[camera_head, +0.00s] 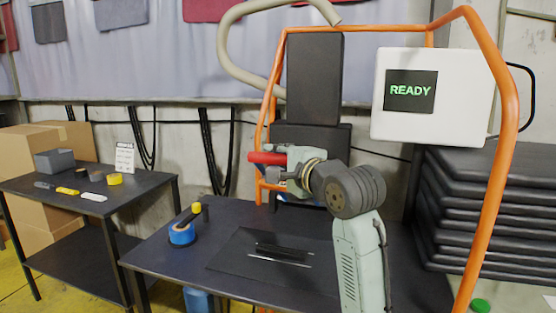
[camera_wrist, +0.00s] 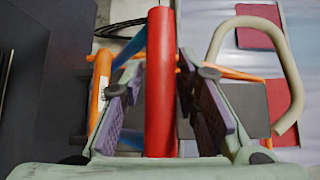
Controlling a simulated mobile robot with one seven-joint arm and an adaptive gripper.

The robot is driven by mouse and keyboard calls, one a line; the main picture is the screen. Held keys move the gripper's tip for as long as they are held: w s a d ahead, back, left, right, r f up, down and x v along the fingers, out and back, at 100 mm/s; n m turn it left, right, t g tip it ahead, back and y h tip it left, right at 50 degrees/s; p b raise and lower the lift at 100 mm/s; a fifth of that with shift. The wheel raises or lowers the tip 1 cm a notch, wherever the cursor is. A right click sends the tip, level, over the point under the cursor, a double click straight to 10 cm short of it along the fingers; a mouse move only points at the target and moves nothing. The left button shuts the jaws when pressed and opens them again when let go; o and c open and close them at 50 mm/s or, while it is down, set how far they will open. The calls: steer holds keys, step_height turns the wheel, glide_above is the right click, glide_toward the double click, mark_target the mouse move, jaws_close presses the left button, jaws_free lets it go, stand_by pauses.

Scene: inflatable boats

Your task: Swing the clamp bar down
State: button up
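The clamp bar appears to be the red bar (camera_head: 266,158), roughly level in the head view, in front of the orange frame (camera_head: 507,110). My gripper (camera_head: 285,168) is at its right part, which the gripper partly hides. In the wrist view, the red bar (camera_wrist: 160,85) runs lengthwise between the two purple-padded fingers of my gripper (camera_wrist: 161,85). Narrow gaps show beside the bar, so the fingers look open around it. The bar's pivot and what lies under it are hidden by my gripper and arm.
A white box with a READY screen (camera_head: 410,91) hangs at the right of the frame. The dark table (camera_head: 220,212) carries a blue tape roll (camera_head: 182,234) and a black mat (camera_head: 225,262). Folded dark stacks (camera_head: 470,215) stand right. A side table (camera_head: 125,200) is left.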

jaws_close()
stand_by(0.5)
steer(key=shift+s+a+f+n+t+y+b, duration=0.5)
steer(key=shift+s+f+n+b, duration=0.65)
steer(key=shift+f+b, duration=2.2)
steer(key=shift+s+a+f+n+t+y+b, duration=0.5)
steer(key=shift+s+f+b, duration=0.95)
steer(key=shift+f+b, duration=1.9)
steer(key=shift+s+a+f+n+t+y+b, duration=0.45)
steer(key=shift+s+f+n+b, duration=0.8)
steer(key=shift+f+b, duration=2.1)
steer(key=shift+d+r+t, duration=0.1)
steer(key=shift+d+t, duration=0.05)
steer(key=shift+t, duration=0.1)
steer(key=shift+o, duration=1.9)
jaws_free()
